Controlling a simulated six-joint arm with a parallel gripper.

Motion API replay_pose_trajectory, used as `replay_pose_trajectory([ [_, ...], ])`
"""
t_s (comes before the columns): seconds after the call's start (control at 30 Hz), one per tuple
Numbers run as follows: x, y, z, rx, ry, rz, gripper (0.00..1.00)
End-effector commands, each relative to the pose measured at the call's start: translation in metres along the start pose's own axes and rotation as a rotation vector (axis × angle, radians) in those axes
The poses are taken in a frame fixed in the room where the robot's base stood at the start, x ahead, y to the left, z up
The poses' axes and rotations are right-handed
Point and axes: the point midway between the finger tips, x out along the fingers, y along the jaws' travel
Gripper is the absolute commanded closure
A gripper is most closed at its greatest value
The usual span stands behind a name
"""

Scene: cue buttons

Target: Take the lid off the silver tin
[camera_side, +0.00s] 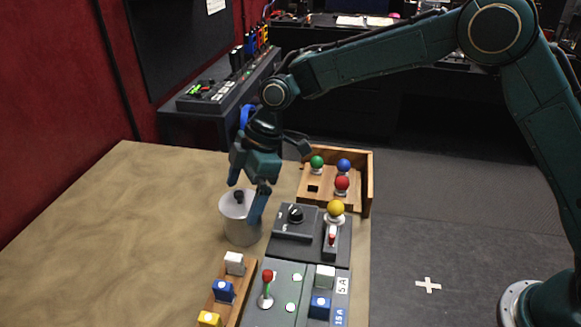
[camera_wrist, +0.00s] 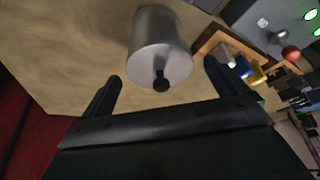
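The silver tin (camera_side: 240,226) stands upright on the tan table, left of the dark control panels. Its lid, with a small black knob (camera_side: 238,197), is on top. In the wrist view the tin (camera_wrist: 157,30) is at the top centre, and the black knob (camera_wrist: 161,83) points toward my gripper. My gripper (camera_side: 247,197) is above and around the near side of the lid in the side view. In the wrist view its two fingers (camera_wrist: 162,85) are wide apart with the knob between them in the picture. Nothing is held; I cannot tell whether a finger touches the tin.
Right of the tin is a panel with a black dial (camera_side: 296,213) and a yellow-knobbed lever (camera_side: 335,209). A wooden box (camera_side: 365,185) with coloured balls stands behind it. A wooden rack (camera_side: 233,292) with coloured switches is in front. The table's left is clear.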

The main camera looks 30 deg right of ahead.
Motion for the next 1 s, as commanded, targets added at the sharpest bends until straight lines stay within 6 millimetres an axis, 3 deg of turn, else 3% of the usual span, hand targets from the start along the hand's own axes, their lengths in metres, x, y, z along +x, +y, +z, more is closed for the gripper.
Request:
replay_pose_trajectory([
  [0.03, 0.000, 0.000, 0.000, 0.000, 0.000, 0.000, 0.14],
  [0.2, 0.000, 0.000, 0.000, 0.000, 0.000, 0.000, 0.43],
  [0.63, -0.008, 0.001, -0.003, -0.001, 0.001, 0.002, 0.43],
  [1.0, -0.053, 0.001, -0.022, -0.001, 0.002, 0.004, 0.43],
])
